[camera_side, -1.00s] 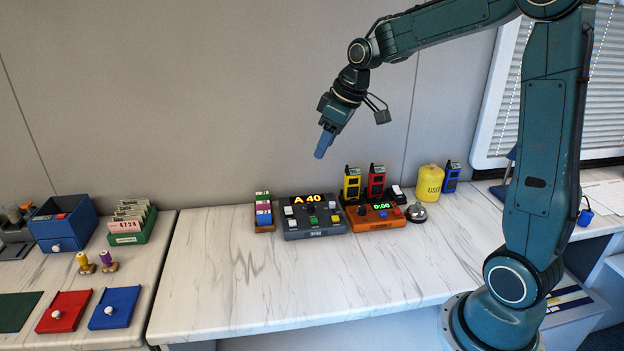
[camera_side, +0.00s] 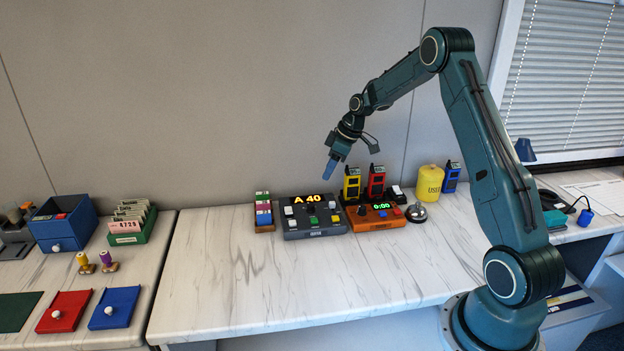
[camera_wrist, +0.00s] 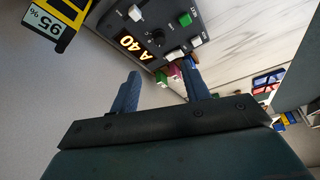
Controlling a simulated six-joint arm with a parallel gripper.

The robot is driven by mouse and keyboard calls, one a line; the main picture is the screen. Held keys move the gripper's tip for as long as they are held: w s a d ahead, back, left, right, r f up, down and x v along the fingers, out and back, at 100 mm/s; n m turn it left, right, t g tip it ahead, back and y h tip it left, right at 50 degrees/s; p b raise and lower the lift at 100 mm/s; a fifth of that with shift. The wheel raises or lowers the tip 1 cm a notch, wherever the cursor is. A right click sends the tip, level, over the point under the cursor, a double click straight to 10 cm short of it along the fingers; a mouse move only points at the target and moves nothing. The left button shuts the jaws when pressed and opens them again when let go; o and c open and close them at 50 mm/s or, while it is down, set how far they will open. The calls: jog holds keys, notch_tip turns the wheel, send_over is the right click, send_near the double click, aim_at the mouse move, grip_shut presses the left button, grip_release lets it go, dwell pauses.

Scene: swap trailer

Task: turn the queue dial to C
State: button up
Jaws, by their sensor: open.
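The grey queue console (camera_side: 316,231) stands on the marble counter, with a display (camera_side: 312,199) that reads "A 40" and several coloured and white buttons. Its small dark dial (camera_side: 313,218) is hard to make out in the side view. In the wrist view the console shows at the top, with the dark round dial (camera_wrist: 157,35) beside the lit display (camera_wrist: 131,45). My gripper (camera_side: 328,172) is above the console, pointing down, apart from it. In the wrist view my gripper (camera_wrist: 163,82) has its blue fingers spread with nothing between them.
An orange console (camera_side: 377,217) showing "0:00" stands to the right. A bell (camera_side: 416,212) and yellow canister (camera_side: 429,183) are further right. A coloured block rack (camera_side: 263,212) stands left. The front counter is clear.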

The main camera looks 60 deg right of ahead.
aim_at(311, 204)
jog(key=shift+f, duration=0.15)
jog(key=shift+x, duration=6.8)
jog(key=c, duration=1)
